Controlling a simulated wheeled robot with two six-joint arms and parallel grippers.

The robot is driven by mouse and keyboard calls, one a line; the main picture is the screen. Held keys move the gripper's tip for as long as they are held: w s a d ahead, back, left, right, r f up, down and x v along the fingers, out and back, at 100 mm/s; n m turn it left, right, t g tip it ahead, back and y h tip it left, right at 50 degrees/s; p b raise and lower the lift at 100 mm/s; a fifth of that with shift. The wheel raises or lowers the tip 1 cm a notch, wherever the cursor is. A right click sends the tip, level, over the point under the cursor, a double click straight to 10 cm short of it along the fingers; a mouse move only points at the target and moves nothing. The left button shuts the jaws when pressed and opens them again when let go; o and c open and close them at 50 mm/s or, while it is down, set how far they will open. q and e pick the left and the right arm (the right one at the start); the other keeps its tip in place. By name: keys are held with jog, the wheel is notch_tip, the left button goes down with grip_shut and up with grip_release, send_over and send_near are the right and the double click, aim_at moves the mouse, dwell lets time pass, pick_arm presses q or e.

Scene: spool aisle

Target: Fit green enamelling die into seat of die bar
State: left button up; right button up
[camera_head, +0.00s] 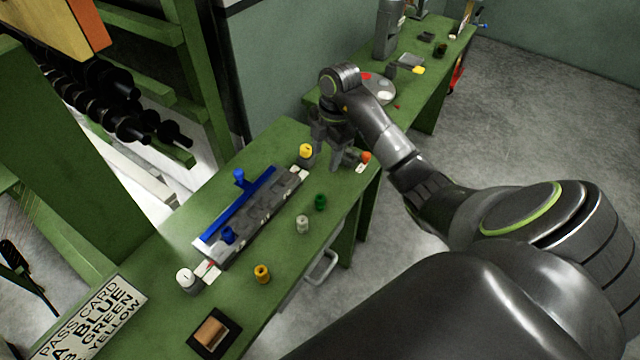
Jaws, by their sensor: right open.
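The green die (320,202) stands on the green bench, to the right of the die bar and apart from it. The grey die bar (267,213) lies slantwise along the bench, with a blue strip (225,218) along its left side. A blue die (228,235) sits at the bar's near end. The other seats are too small to make out clearly. My right gripper (326,158) is open and empty over the far end of the bench, beyond the green die and close to a yellow-topped die (306,151). My left gripper is out of view.
Near the bar stand a pale die (302,224), an amber die (262,273), a white-topped piece (186,278) and a blue piece (239,176). An orange piece (366,157) is at the far right edge. A pass card (92,318) lists blue, green, yellow. A dark tray (228,342) lies nearest.

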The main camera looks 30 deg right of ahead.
jog(key=b, duration=1.2)
send_near(320, 197)
jog(key=f, duration=0.4)
jog(key=a+f, duration=0.1)
jog(key=f, duration=0.1)
jog(key=shift+s, duration=0.15)
jog(key=f, duration=0.3)
jog(key=shift+a+f+p, duration=0.1)
jog(key=shift+a+p, duration=0.15)
jog(key=shift+p, duration=0.15)
jog(key=shift+f, duration=0.45)
jog(key=c, duration=1.1)
